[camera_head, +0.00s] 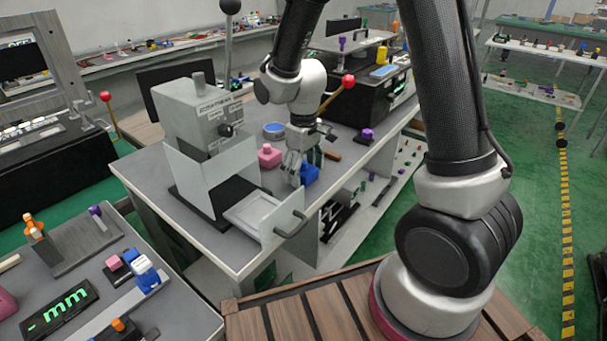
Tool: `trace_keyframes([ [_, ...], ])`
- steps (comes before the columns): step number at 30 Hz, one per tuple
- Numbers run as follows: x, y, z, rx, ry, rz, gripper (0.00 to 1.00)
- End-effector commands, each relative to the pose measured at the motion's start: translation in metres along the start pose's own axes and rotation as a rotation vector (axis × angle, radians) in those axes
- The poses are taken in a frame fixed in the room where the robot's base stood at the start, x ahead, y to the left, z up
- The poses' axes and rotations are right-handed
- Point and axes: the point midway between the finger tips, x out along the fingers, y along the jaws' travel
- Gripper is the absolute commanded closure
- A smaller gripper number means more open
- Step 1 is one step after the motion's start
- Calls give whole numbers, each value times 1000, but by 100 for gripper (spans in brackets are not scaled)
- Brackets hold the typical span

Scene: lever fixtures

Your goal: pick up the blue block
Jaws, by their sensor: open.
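The blue block (310,174) sits on the grey worktop in the middle of the picture. My gripper (302,176) points down at it from above, with its fingers close around or just beside the block. The jaws are open. The fingers partly hide the block, and I cannot tell whether they touch it.
A pink block (269,156) stands just left of my gripper. A grey machine with an open drawer (260,212) lies to the front left. A black box with a red-knobbed lever (348,82) stands behind. A purple block (367,134) is at the right edge.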

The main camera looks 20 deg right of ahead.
Motion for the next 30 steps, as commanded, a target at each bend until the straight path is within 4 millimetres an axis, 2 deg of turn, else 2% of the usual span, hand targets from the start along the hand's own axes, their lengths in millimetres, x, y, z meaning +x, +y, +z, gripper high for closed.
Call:
trace_keyframes([
  [3,0,0,0,0,1,0,21],
  [12,-1,0,0,0,1,0,76],
  [13,-1,0,0,0,1,0,78],
  [19,-2,0,0,0,1,0,78],
  [22,-8,0,-1,0,4,1,78],
  [26,-31,0,-2,0,7,2,78],
  [30,-62,0,-2,0,7,2,78],
])
